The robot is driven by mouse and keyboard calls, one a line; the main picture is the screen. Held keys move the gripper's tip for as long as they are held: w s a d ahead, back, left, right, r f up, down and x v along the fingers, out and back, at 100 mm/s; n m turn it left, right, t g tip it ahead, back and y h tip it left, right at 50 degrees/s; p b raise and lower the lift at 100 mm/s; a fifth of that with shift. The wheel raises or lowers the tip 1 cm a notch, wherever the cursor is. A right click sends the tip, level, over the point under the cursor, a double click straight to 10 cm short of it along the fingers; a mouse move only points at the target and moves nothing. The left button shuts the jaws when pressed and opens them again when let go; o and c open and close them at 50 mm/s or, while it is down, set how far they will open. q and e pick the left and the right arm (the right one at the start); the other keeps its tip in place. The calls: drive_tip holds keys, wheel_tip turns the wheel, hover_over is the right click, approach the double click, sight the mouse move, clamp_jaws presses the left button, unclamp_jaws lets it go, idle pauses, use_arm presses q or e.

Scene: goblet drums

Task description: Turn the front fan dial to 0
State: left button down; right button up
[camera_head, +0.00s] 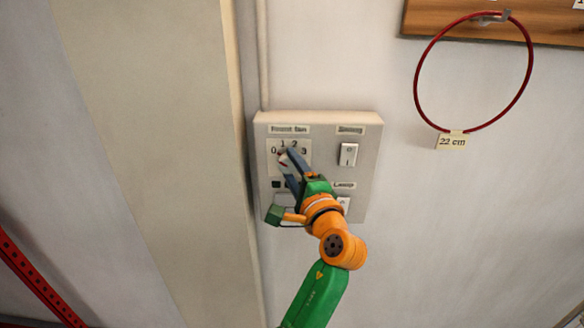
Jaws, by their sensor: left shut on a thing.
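The fan dial (283,160) sits on a pale scale plate (273,170) marked 0, 1, 2 and 3, under a label that seems to read "Front fan" (289,129). The plate is at the upper left of a grey wall panel (365,205). My left gripper (288,163) reaches up from below and is shut on the dial, its dark fingers at either side of it. The fingers hide most of the dial, so I cannot tell which number it points to. My right gripper is not in view.
A rocker switch (348,154) is on the panel's right side, with a part-hidden switch (343,203) labelled "Lamp" below it. A pale pillar (150,150) stands close left of the panel. A red hoop (418,85) hangs at upper right.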

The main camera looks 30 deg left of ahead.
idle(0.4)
use_arm(q)
drive_tip(key=shift+c, duration=1.4)
unclamp_jaws()
